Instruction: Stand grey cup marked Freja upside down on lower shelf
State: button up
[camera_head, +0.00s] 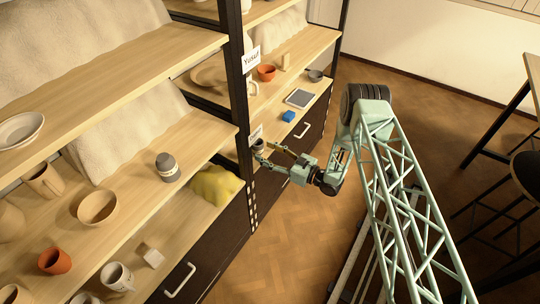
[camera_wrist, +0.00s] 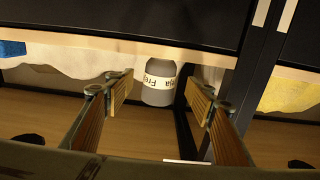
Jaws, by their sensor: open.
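A grey cup (camera_wrist: 158,97) with a pale band of dark letters, reading in part "Fre", shows in the wrist view between the two fingers of my gripper (camera_wrist: 160,92). It is against the pale wooden shelf edge (camera_wrist: 105,43), and the fingers are apart with gaps on both sides. In the head view my gripper (camera_head: 268,152) is at the lower shelf (camera_head: 301,119), beside the black upright, and the small dark cup (camera_head: 258,145) is partly hidden by it. I cannot tell which way up the cup stands.
Another grey banded cup (camera_head: 168,168) stands in the left bay near a yellow cloth (camera_head: 215,185). A blue block (camera_head: 289,116) and a tablet-like panel (camera_head: 299,98) lie on the lower shelf to the right. The black upright (camera_head: 239,100) stands close to my gripper.

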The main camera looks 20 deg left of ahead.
aim_at(258, 144)
jog(key=shift+b+x, duration=0.8)
jog(key=shift+x, duration=1.3)
jog(key=shift+w, duration=0.1)
jog(key=c, duration=1)
jog(key=shift+r, duration=0.1)
jog(key=shift+r+p, duration=0.45)
jog(key=shift+r, duration=0.75)
